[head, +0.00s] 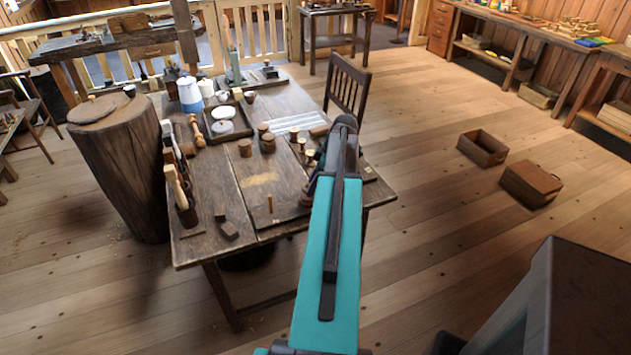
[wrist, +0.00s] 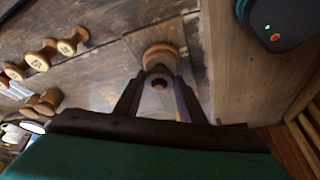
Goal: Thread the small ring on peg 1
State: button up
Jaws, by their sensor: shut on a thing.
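My gripper (wrist: 160,76) is shut on a round, light-brown wooden piece with a dark hole, which I take for the small ring (wrist: 161,54). It sits between the fingertips in the wrist view.
The dark wooden table (head: 205,240) carries several spools, a tray (head: 243,112) with white dishes, and a blue-white jug (head: 190,95). Turned spools (wrist: 38,60) lie left in the wrist view; a dark device (wrist: 275,20) is upper right.

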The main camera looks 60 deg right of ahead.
dwell(0.3)
jog(key=o, duration=1.6)
jog(key=shift+o, duration=0.2)
notch_tip(320, 180, up, 10)
jog(key=p, duration=0.4)
dwell(0.8)
